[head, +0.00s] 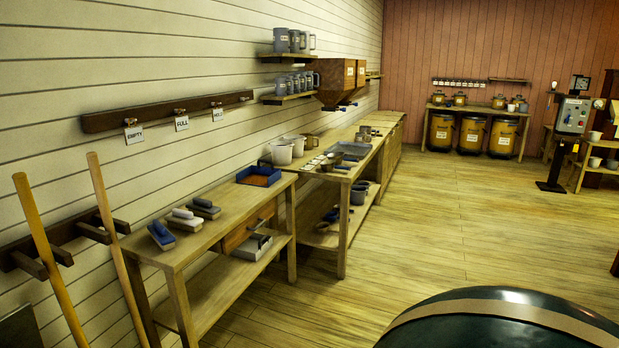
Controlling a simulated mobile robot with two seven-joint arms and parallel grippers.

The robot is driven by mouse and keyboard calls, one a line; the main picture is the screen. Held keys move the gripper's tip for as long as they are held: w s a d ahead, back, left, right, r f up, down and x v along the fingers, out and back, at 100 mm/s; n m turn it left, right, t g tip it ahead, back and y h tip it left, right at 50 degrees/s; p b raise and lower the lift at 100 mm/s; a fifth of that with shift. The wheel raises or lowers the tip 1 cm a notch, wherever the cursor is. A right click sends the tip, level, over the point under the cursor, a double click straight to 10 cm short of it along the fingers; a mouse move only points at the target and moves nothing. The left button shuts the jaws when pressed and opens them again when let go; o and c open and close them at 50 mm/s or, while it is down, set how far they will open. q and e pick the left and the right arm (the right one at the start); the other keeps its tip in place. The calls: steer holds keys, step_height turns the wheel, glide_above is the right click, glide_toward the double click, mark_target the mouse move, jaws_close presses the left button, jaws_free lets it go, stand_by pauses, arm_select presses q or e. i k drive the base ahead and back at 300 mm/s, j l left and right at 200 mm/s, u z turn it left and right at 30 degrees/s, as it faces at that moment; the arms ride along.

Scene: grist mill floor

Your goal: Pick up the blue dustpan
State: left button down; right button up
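No thing in the head view is plainly a blue dustpan. A small blue object (162,236) lies at the near end of the close wooden bench (222,222), too small to name for sure. A shallow blue tray-like piece (258,176) with a brown inside sits at the far end of that bench top. A grey piece that looks like a dustpan or box (252,246) is on the bench's lower shelf. Neither of my grippers shows in this view.
Two wooden broom handles (50,260) lean by a wall rack at the left. Grey brush-like blocks (185,220) lie on the close bench. A longer bench (342,178) with pots stands beyond. A large dark rounded thing (500,325) fills the bottom right. The middle floor is clear.

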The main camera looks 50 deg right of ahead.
mark_target(257, 175)
steer(key=z, duration=1.45)
steer(key=i+z, duration=0.15)
steer(key=i, duration=0.4)
steer(key=i+z, duration=0.4)
steer(key=i, duration=0.3)
steer(key=i+j+z, duration=0.1)
steer(key=i+z, duration=0.35)
steer(key=i, duration=0.25)
steer(key=i+u, duration=0.3)
steer(key=i, duration=0.15)
steer(key=i+l+u, duration=0.15)
steer(key=i+u, duration=0.2)
steer(key=i+l+u, duration=0.3)
steer(key=i, duration=0.15)
steer(key=i+l+u, duration=0.1)
steer(key=u, duration=0.35)
steer(key=i+l+u, duration=0.2)
steer(key=u, duration=0.25)
steer(key=i+l+u, duration=0.3)
steer(key=u, duration=0.15)
